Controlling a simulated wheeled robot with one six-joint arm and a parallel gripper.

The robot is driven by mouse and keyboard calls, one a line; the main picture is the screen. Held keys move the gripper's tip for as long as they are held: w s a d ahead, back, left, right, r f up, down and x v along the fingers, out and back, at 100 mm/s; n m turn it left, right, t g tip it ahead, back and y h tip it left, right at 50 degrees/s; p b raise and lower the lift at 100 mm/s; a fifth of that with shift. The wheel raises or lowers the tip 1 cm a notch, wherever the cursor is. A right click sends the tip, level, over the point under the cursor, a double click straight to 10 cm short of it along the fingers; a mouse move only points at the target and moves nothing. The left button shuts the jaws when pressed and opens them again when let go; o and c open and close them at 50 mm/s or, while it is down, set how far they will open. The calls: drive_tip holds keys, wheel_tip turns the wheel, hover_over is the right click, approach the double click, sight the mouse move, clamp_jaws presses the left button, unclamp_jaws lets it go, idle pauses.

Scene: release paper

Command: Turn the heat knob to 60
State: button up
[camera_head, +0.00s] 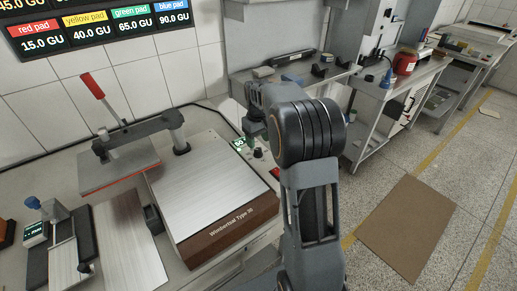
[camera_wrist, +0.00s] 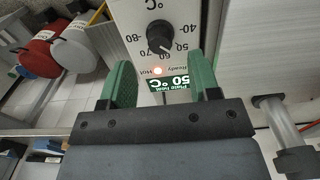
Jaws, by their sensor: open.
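The black heat knob (camera_wrist: 160,33) sits on a white panel with a printed scale from 40 to 80, upside down in the wrist view. Its pointer seems turned toward the 50 mark. The plate heat display (camera_wrist: 174,84) reads 50 °C, and a small lit lamp (camera_wrist: 157,71) is beside it. My gripper (camera_wrist: 161,66) has its two green fingers apart, with nothing between the tips; the knob lies beyond them, apart. In the head view, my gripper (camera_head: 254,128) hangs over the panel, close to the knob (camera_head: 258,153).
The press has a flat metal plate (camera_head: 205,190) and a raised plate with a red-handled lever (camera_head: 93,86) left of the knob. A small device (camera_head: 62,240) stands at far left. A shelf (camera_head: 290,75) with small items is behind my arm.

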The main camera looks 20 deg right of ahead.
sight(258, 149)
drive_tip(key=shift+f, duration=2.25)
drive_tip(key=c, duration=0.9)
drive_tip(key=shift+m, duration=0.3)
drive_tip(key=m, duration=0.3)
drive_tip(key=shift+m+p, duration=0.3)
drive_tip(key=shift+m, duration=2.2)
